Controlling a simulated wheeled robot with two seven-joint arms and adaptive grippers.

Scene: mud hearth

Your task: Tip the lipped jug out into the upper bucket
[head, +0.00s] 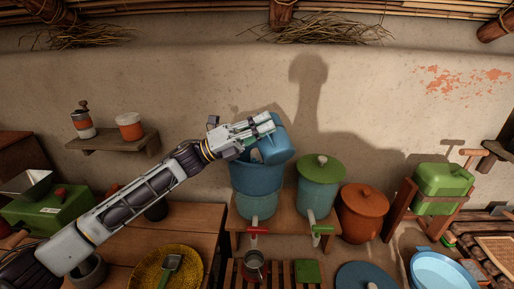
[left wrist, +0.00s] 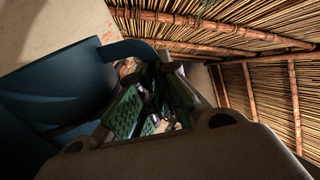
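My left gripper (head: 262,126) is closed around the handle of the blue lipped jug (head: 279,143) above the stacked blue buckets. The jug is tilted strongly, its lower side over the upper bucket (head: 254,178). Whether anything flows from it I cannot tell. The upper bucket stands upright on the lower blue bucket (head: 256,205), which has a red tap. Its opening is partly covered by the jug and gripper. In the left wrist view the jug (left wrist: 50,95) fills the left side, with its handle running between the green-padded fingers (left wrist: 150,108). My right gripper is not in view.
A teal lidded container (head: 319,186) with a green tap stands just right of the buckets. An orange lidded pot (head: 362,211) is beyond it. A metal cup (head: 254,264) sits below the red tap. A wall shelf (head: 118,142) is at left.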

